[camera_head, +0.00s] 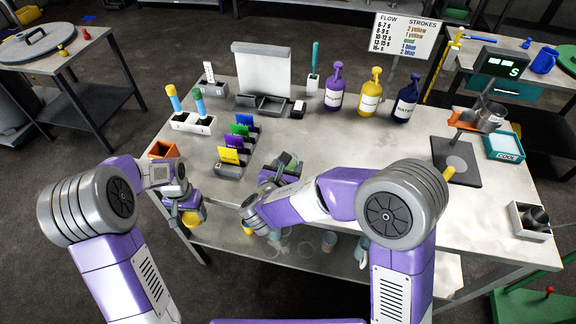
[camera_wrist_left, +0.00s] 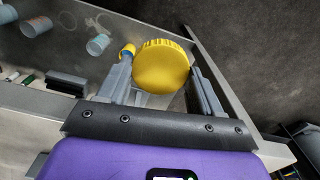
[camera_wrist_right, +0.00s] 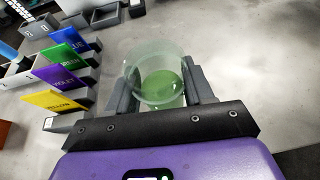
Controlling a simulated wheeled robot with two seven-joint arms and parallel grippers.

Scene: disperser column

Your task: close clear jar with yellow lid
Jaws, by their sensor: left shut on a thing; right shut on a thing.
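The yellow lid (camera_wrist_left: 162,67) is a round disc with a ribbed edge, held between the fingers of my left gripper (camera_wrist_left: 165,85). In the head view the lid (camera_head: 192,217) is at the table's front left edge, below my left gripper (camera_head: 183,205). The clear jar (camera_wrist_right: 158,80) is open-topped, with green at its bottom, between the fingers of my right gripper (camera_wrist_right: 160,95). In the head view the jar (camera_head: 288,160) is over the front middle of the table, mostly hidden by my right gripper (camera_head: 280,172). Lid and jar are apart.
Colored cards (camera_head: 232,155) stand in holders left of the jar. An orange bin (camera_head: 163,150) is near the left edge. Purple, yellow and navy bottles (camera_head: 369,92) stand at the back. Clear cups (camera_wrist_left: 97,45) are on a lower shelf.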

